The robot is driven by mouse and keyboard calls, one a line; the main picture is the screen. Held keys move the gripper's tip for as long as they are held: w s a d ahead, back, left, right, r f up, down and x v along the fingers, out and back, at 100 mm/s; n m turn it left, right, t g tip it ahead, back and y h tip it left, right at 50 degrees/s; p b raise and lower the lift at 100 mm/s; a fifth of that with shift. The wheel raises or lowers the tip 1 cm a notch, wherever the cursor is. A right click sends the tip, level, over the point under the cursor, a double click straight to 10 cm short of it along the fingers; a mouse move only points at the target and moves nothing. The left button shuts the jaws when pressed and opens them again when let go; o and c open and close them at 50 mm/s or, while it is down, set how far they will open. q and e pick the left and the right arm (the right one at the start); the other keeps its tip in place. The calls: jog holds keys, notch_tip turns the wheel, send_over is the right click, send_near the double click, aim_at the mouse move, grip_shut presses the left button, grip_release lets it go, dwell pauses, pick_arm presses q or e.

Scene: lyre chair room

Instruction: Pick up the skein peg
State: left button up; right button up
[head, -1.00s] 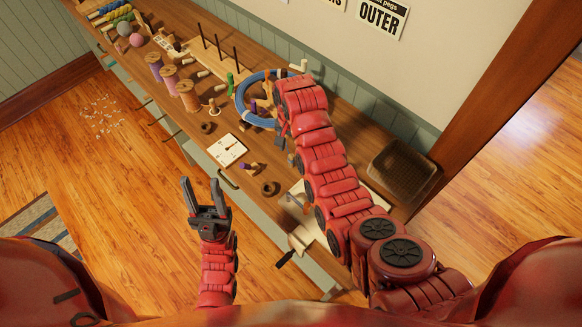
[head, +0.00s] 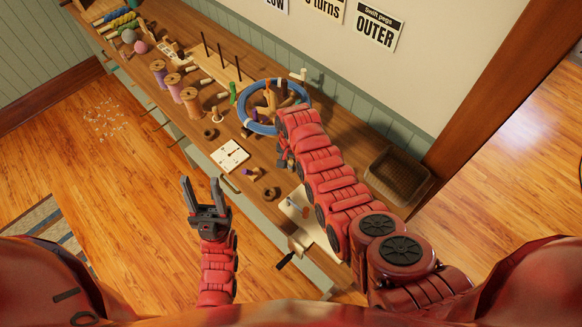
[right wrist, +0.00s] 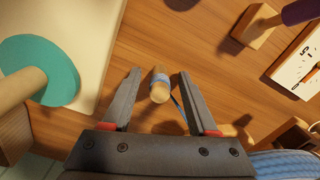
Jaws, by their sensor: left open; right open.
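A short pale wooden peg (right wrist: 160,86) with a blue band or yarn around it, which looks like the skein peg, stands on the brown bench top in the right wrist view. It is between the fingers of my right gripper (right wrist: 159,76), which is open, with clear gaps on both sides. In the head view my right gripper (head: 283,157) is mostly hidden by its own arm, over the bench, and I cannot make out this peg there. My left gripper (head: 205,187) is open and empty in front of the bench, over the floor.
A blue ring (head: 249,125) lies around wooden pegs behind my right gripper. A white dial card (head: 230,155), a dark small ring (head: 270,193) and a pale board (head: 318,222) are near. A teal disc (right wrist: 41,57) and a purple-topped peg (right wrist: 298,11) flank the right gripper. A basket (head: 397,175) is right.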

grip_shut()
jog(key=shift+r, duration=0.15)
dwell(0.4)
